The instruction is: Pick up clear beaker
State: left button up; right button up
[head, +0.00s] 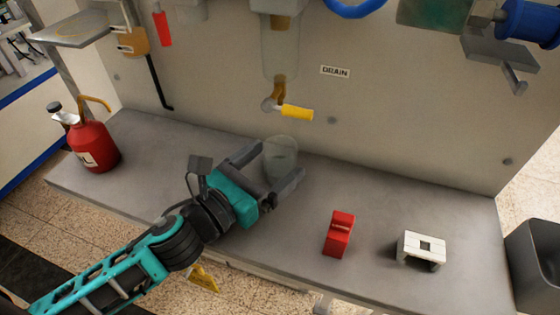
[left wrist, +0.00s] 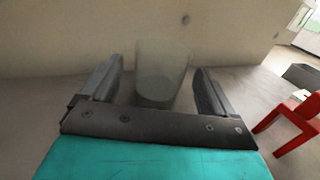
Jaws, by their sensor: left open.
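The clear beaker (head: 281,158) stands upright on the grey bench below the yellow-handled drain tap. My left gripper (head: 277,164) is open, with one finger on each side of the beaker. In the left wrist view the beaker (left wrist: 161,72) stands between the two fingers (left wrist: 158,88), with a visible gap on either side. I cannot tell how deep the beaker sits between the fingers. My right gripper is not in view.
A red oil can (head: 94,147) stands at the bench's left end. A red block-like part (head: 339,234) and a white bracket (head: 423,247) are on the right. The yellow tap handle (head: 297,112) hangs just above the beaker. A grey bin (head: 535,265) is at far right.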

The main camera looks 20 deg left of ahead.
aim_at(289, 149)
pick_arm(q)
jog(key=shift+x, duration=2.2)
jog(key=shift+c, duration=0.4)
jog(key=c, duration=1)
jog(key=shift+o, duration=0.2)
jog(key=shift+p, duration=0.35)
